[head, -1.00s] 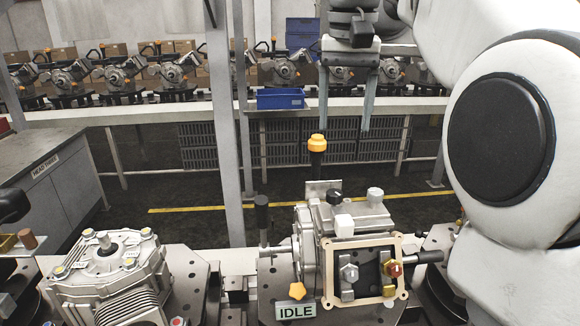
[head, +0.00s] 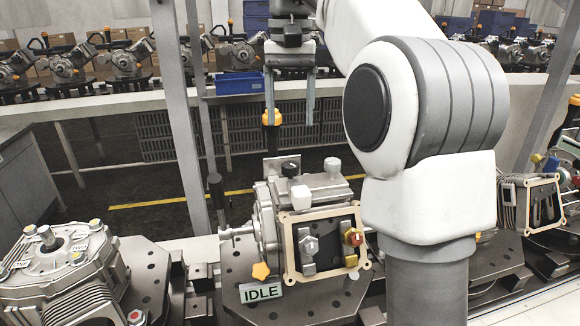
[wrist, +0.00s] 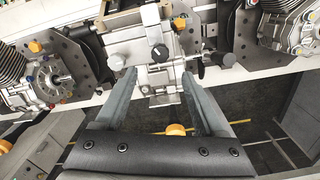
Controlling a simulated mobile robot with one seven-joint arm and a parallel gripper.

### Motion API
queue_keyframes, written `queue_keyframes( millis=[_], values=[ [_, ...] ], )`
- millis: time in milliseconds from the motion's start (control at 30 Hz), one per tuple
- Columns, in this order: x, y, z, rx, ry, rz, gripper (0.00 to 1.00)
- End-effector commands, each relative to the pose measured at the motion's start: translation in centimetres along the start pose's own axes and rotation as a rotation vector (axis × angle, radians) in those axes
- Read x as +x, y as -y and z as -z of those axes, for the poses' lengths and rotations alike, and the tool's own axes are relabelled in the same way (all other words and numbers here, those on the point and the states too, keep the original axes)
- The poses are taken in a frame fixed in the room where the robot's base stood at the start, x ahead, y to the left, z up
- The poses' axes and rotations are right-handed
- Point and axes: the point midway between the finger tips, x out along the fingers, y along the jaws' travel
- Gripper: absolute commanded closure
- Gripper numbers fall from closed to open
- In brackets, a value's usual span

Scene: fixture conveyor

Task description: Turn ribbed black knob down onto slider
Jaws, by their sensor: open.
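The black knob (head: 290,169) stands on top of the grey metal housing (head: 328,185). In the wrist view the knob (wrist: 159,53) shows a white pointer line; its ribs are too small to make out. My gripper (head: 290,122) is open and empty, fingers pointing down, above the housing in the head picture. In the wrist view the knob appears between and beyond the fingertips (wrist: 158,76), apart from them. A white block (head: 300,197) sits in front of the knob. I cannot tell for sure which part is the slider.
A yellow-topped post (head: 271,117) rises near my left finger. A black-handled lever (head: 215,188) stands left of the housing. A cream-framed panel (head: 291,262) carries silver and red knobs. An IDLE sign (head: 261,291) is in front. Another housing (head: 62,262) sits left.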

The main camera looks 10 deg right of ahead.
Motion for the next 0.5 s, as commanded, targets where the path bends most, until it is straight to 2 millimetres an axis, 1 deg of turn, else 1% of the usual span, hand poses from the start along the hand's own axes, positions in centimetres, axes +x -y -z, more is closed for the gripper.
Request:
queue_keyframes(
  millis=[33,200,400,500],
  values=[
    [1.3,0.0,-0.1,0.0,0.001,0.0,0.29],
    [4.5,0.0,-0.1,0.0,0.002,0.0,0.29],
    [7.7,0.0,-0.1,0.0,0.002,0.0,0.29],
    [8.8,0.0,-0.1,0.0,0.001,0.0,0.29]
  ],
)
